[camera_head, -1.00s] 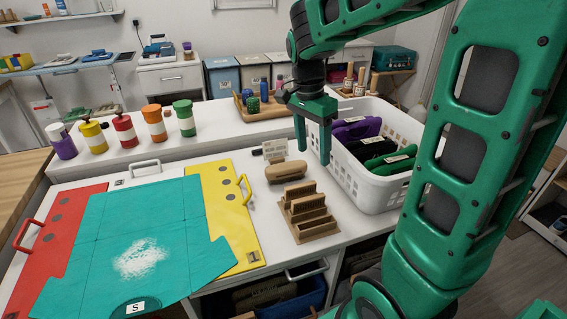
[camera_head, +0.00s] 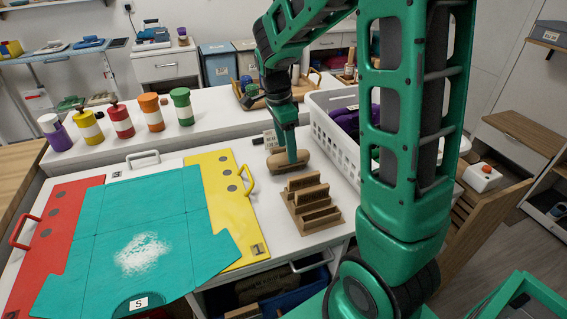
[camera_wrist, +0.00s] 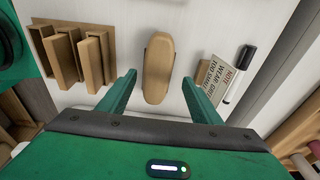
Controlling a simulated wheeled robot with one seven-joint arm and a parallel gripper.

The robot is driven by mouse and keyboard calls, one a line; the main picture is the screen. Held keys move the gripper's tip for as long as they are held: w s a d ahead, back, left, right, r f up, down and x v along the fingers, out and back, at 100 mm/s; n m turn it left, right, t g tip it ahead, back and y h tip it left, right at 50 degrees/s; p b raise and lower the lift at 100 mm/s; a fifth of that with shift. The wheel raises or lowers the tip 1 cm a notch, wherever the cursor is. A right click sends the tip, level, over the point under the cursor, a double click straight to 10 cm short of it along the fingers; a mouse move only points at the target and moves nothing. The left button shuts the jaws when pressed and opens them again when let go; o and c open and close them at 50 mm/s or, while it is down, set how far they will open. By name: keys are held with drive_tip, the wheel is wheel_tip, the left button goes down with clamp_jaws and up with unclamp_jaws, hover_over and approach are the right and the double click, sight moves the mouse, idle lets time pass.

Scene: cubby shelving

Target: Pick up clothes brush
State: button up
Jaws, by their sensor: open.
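The clothes brush is a tan wooden oval block (camera_head: 279,166) lying on the white counter behind a wooden rack. In the wrist view the brush (camera_wrist: 158,62) lies lengthwise between my two green fingers, with clear space on both sides. My gripper (camera_head: 291,160) is open, just above or around the brush, with its fingers pointing down; it also shows in the wrist view (camera_wrist: 159,78). The fingers do not appear to touch the brush. In the head view my gripper hides part of the brush.
The slotted wooden rack (camera_head: 310,203) stands close in front of the brush. A small lettered sign (camera_wrist: 218,78) and a black-and-white marker (camera_wrist: 240,72) lie on its other side. A white basket (camera_head: 335,150) is to the right. A yellow panel (camera_head: 218,200) lies left.

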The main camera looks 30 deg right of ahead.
drive_tip(key=shift+s+d+f, duration=0.1)
drive_tip(key=shift+d+f, duration=0.05)
drive_tip(key=shift+f, duration=0.85)
drive_tip(key=shift+s+d+f, duration=0.1)
drive_tip(key=shift+f, duration=0.85)
drive_tip(key=shift+c, duration=0.7)
drive_tip(key=c, duration=1.1)
drive_tip(key=shift+r, duration=0.1)
drive_tip(key=shift+r, duration=0.45)
wheel_tip(320, 180, up, 3)
drive_tip(key=shift+w+r, duration=0.15)
drive_tip(key=shift+r, duration=0.05)
drive_tip(key=w+r, duration=0.2)
drive_tip(key=w, duration=0.1)
drive_tip(key=w+d+r, duration=0.1)
drive_tip(key=w+r, duration=0.1)
drive_tip(key=w, duration=0.2)
drive_tip(key=w+r, duration=0.2)
drive_tip(key=w, duration=0.2)
drive_tip(key=shift+w+d+r, duration=0.15)
drive_tip(key=shift+d+r, duration=0.15)
